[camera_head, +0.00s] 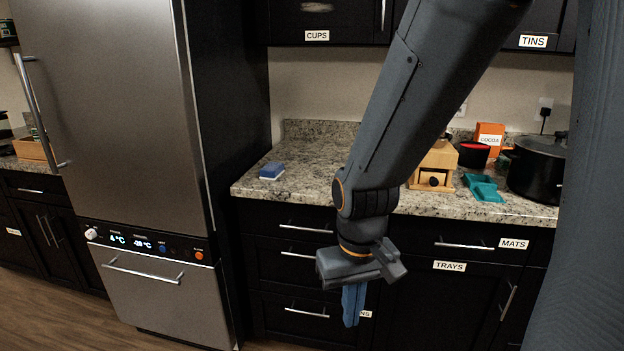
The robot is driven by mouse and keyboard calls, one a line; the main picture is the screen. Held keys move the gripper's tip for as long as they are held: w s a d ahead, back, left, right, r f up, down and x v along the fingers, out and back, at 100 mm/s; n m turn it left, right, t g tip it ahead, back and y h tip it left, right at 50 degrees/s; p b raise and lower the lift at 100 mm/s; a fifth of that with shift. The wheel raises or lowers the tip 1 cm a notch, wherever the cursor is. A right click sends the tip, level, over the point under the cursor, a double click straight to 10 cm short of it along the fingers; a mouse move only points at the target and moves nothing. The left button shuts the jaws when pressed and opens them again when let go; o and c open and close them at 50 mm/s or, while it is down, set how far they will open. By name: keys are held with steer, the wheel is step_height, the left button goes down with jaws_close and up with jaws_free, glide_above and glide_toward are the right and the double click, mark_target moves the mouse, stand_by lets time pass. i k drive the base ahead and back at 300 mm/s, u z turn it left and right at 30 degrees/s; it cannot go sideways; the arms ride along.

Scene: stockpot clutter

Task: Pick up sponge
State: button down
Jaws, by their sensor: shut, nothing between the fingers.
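A small blue and white sponge (271,171) lies on the granite counter (300,184), near the counter's left end beside the refrigerator. My gripper (353,304) points down in front of the drawers, below the counter's front edge. Its blue fingers are shut with nothing between them. It is to the right of the sponge and lower, well apart from it. My arm hides part of the counter's middle.
On the counter's right stand a wooden box (433,166), a teal tray (483,187), a dark pot (538,166), a black and red container (473,154) and an orange cocoa box (489,137). The refrigerator (120,100) bounds the left. Counter around the sponge is clear.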

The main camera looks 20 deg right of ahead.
mark_target(272, 170)
steer(key=u, duration=1)
steer(key=k, duration=1.25)
steer(key=u, duration=1.05)
steer(key=i, duration=0.8)
steer(key=z, duration=0.5)
steer(key=i, duration=1.55)
steer(key=z, duration=1.5)
steer(key=i, duration=0.95)
steer(key=z, duration=0.85)
